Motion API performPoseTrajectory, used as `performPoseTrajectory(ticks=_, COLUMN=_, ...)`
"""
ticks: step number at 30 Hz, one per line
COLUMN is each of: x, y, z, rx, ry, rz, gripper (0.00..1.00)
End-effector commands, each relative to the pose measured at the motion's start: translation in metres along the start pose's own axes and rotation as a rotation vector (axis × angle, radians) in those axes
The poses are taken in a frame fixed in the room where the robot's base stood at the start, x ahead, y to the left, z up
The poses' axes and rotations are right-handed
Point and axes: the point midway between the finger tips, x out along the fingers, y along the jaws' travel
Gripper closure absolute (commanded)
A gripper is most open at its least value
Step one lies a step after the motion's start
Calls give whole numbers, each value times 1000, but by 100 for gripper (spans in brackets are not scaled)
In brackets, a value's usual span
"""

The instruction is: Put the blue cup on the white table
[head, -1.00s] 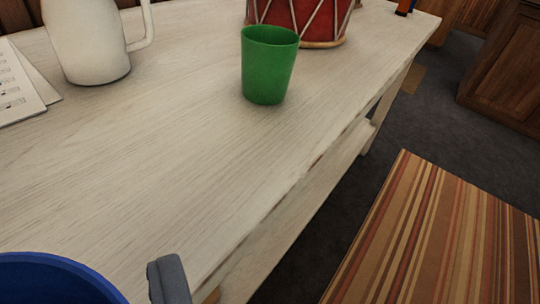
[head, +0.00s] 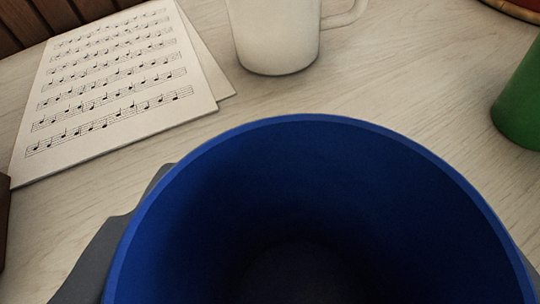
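The blue cup (head: 320,165) fills the lower middle of the head view, seen from above into its dark, open inside. My gripper (head: 325,235) is shut on the blue cup; a grey finger shows along its left side, and the other finger is mostly hidden. The white table (head: 400,95), with a pale wood-grain top, lies behind and below the cup. The cup's base is hidden, so I cannot tell whether it touches the table.
Sheet music (head: 120,85) lies at the upper left. A white mug (head: 275,35) stands beyond the cup, with its handle to the right. A green cup (head: 522,105) is at the right edge. A red object (head: 520,8) shows at the top right. Bare tabletop lies between these.

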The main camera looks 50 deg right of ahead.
Motion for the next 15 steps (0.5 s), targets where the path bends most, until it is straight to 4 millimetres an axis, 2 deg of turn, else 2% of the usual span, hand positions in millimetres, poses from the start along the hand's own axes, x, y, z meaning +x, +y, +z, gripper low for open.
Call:
performPoseTrajectory(ticks=5, x=8, y=-2, z=0, rx=-1, ry=-2, rz=0, gripper=58)
performPoseTrajectory(ticks=15, x=21, y=0, z=33, rx=-4, ry=-2, rz=-1, gripper=58)
